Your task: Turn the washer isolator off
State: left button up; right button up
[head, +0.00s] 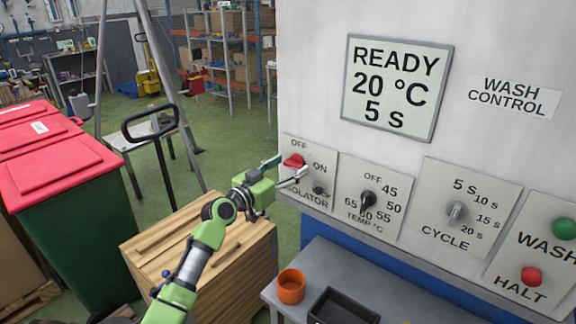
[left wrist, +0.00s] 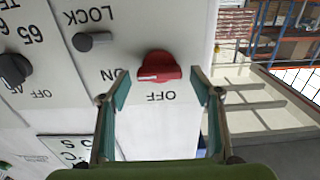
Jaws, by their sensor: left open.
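The washer isolator is a red rotary knob (head: 294,160) on a pale plate at the left end of the machine's front, marked OFF above and ON to its right. In the left wrist view, where the lettering is upside down, the red knob (left wrist: 160,65) has its white mark toward ON. A small black lock knob (left wrist: 92,41) sits beside it. My left gripper (head: 290,167) is open at the isolator plate. In the left wrist view its two fingers (left wrist: 158,82) stand on either side of the red knob, with gaps visible. My right gripper is not in view.
The temperature knob (head: 368,200), cycle knob (head: 456,213), green wash button (head: 564,229) and red halt button (head: 531,276) lie to the right. Below are a grey bench (head: 335,266) with an orange cup (head: 291,287) and black tray (head: 343,308). A wooden crate (head: 160,248) stands below my left arm.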

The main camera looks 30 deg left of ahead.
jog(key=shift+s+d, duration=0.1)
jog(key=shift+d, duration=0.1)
pick_arm(q)
jog(key=c, duration=1.1)
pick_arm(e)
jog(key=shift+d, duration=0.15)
pick_arm(q)
jog(key=shift+n, duration=0.3)
jog(key=n, duration=0.2)
jog(key=shift+n, duration=0.3)
jog(key=n, duration=0.2)
jog(key=shift+a+n, duration=0.1)
jog(key=shift+n, duration=0.3)
jog(key=n, duration=0.2)
jog(key=shift+n, duration=0.3)
jog(key=n+p, duration=0.1)
jog(key=n, duration=0.2)
jog(key=shift+a+n, duration=0.1)
jog(key=shift+n, duration=0.3)
jog(key=n+p, duration=0.2)
jog(key=n, duration=0.3)
jog(key=shift+f, duration=0.2)
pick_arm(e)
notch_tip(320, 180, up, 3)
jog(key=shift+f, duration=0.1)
pick_arm(q)
jog(key=shift+n, duration=0.4)
